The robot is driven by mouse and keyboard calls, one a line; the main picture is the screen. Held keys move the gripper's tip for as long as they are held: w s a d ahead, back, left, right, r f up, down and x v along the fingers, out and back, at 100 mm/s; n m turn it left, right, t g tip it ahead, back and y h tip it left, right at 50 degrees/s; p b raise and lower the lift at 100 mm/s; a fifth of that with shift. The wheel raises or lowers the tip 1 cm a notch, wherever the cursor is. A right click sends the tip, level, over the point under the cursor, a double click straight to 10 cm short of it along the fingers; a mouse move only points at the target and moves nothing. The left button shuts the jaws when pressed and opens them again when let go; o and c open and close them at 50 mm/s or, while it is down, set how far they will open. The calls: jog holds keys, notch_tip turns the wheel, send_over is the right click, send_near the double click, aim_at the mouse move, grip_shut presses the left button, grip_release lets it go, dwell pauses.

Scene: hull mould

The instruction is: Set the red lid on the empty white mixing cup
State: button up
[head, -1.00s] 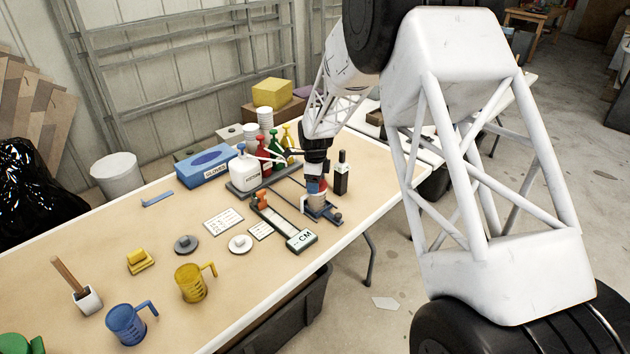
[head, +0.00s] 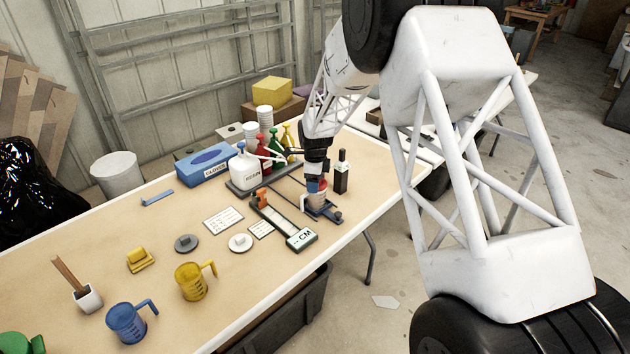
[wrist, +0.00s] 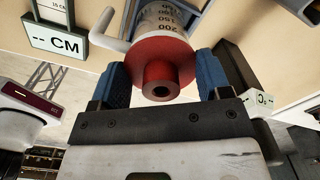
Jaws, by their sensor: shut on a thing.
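My gripper (wrist: 158,78) has blue fingers on either side of the red lid's knob and is shut on the red lid (wrist: 150,52). The lid is flat and round with a knob. The white mixing cup (wrist: 163,17), with dark volume marks and a handle, is directly beyond the lid in the wrist view, in line with it. The lid appears to be at the cup's rim; I cannot tell whether it is fully seated. In the head view my gripper (head: 317,187) is over the cup, which stands at a blue-grey stand. The cup's inside is hidden.
A scale marked CM (head: 301,239) lies in front. Pump bottles, including a white one (head: 243,170), stand behind left. A yellow cup (head: 191,282) and blue cup (head: 127,324) are at the front left.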

jog(key=o, duration=1)
jog(key=shift+s+f, duration=0.1)
notch_tip(320, 180, up, 7)
jog(key=shift+r, duration=0.1)
dwell(0.7)
dwell(0.4)
